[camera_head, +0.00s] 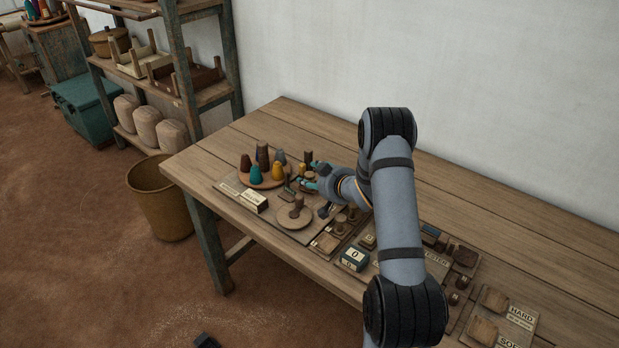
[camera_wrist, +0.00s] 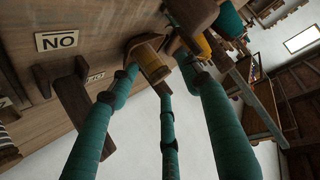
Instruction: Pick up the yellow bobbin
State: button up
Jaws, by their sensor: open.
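My gripper is open, and I see no finger closed on the bobbin. In the head view my gripper (camera_head: 312,177) is low over the table, right of a round tray of yarn cones.
The round tray (camera_head: 242,178) holds several cones, including a yellow cone (camera_head: 278,172) and a teal cone (camera_head: 256,175). A round wooden piece with a peg (camera_head: 295,212) lies in front. Small blocks and signs crowd the front edge. The table's back (camera_head: 330,125) is clear.

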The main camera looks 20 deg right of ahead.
jog(key=shift+w+f, duration=0.3)
jog(key=shift+w, duration=0.3)
jog(key=shift+c, duration=0.3)
jog(key=c, duration=0.8)
jog(key=shift+c, duration=0.4)
